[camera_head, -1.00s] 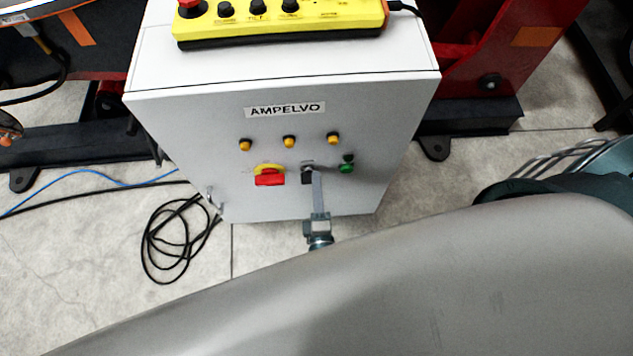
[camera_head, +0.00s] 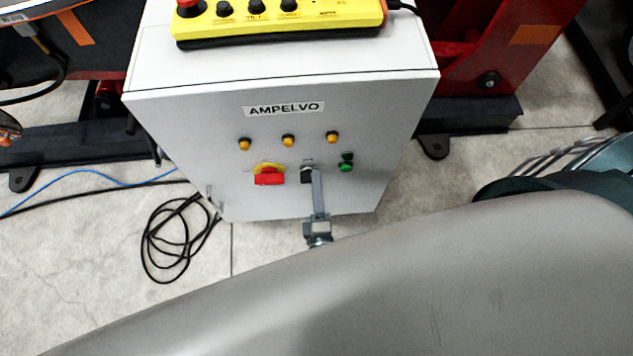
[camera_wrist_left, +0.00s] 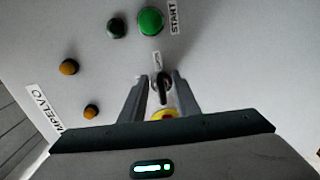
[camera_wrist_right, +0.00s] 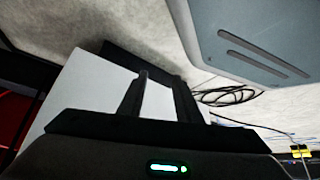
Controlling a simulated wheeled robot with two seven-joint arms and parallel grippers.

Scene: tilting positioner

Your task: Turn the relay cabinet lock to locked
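The relay cabinet (camera_head: 225,115) is a pale box labelled AMPELVO. Its lock (camera_head: 307,167), a small dark knob on a light round base, is low on the front face, between a red-and-yellow switch (camera_head: 269,176) and a green button (camera_head: 346,167). My left gripper (camera_head: 312,174) reaches the lock from below. In the left wrist view the lock knob (camera_wrist_left: 163,88) stands between the spread fingers of my left gripper (camera_wrist_left: 162,82), with gaps visible on both sides. The text by the lock is too blurred to read. My right gripper (camera_wrist_right: 160,80) is open and empty, away from the lock.
Several amber lamps (camera_head: 288,141) sit above the lock. A yellow control pendant (camera_head: 280,22) lies on the cabinet top. A coiled black cable (camera_head: 178,240) and a blue cable (camera_head: 90,173) lie on the floor at left. A red machine frame (camera_head: 500,50) stands behind.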

